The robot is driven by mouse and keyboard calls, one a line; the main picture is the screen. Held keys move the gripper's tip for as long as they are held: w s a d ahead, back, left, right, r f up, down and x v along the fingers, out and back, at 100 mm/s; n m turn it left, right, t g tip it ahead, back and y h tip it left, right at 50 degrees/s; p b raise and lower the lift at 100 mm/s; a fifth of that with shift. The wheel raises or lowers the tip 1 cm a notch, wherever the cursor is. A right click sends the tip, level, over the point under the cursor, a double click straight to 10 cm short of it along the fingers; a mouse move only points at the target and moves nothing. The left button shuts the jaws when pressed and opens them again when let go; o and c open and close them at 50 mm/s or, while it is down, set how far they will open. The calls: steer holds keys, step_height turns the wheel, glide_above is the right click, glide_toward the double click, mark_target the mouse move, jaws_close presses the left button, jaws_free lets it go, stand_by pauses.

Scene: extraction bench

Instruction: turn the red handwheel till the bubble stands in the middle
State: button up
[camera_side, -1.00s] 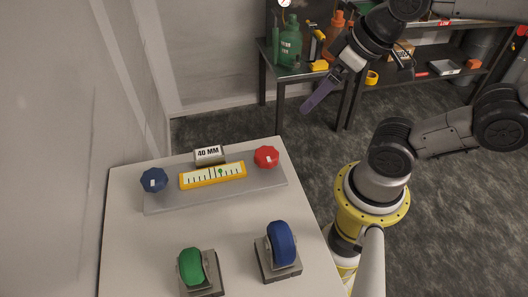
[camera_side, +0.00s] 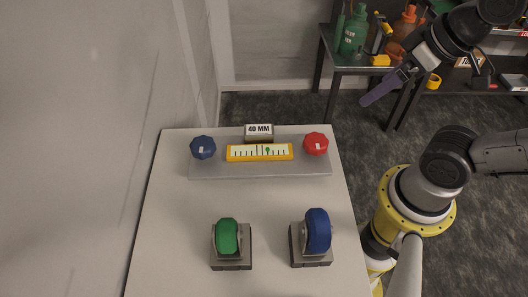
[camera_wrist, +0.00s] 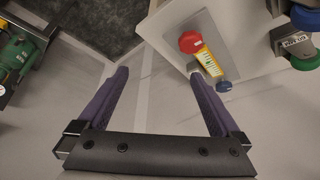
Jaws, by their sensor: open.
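The red handwheel (camera_side: 316,143) sits at the right end of a grey plate (camera_side: 260,170) on the white bench; it also shows in the wrist view (camera_wrist: 190,42). Left of it is a yellow-framed level scale (camera_side: 235,154) with dark tick marks. The green bubble (camera_side: 267,150) stands a little right of the scale's middle marks. My gripper (camera_side: 366,102) is open and empty, with purple fingers, up and to the right of the red handwheel and apart from it. In the wrist view, my gripper (camera_wrist: 158,73) has nothing between its fingers.
A dark blue handwheel (camera_side: 203,147) is at the plate's left end. A "40 MM" block (camera_side: 259,131) stands behind the scale. A green wheel (camera_side: 227,236) and a blue wheel (camera_side: 318,231) on grey blocks stand nearer the front. A wall rises along the left.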

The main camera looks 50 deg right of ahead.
steer(key=m+g, duration=0.6)
steer(key=m, duration=0.1)
glide_above(317, 140)
steer(key=f, duration=0.1)
step_height(317, 140, down, 13)
steer(key=shift+f, duration=0.2)
stand_by(0.3)
steer(key=c, duration=1.4)
steer(key=shift+n, duration=0.4)
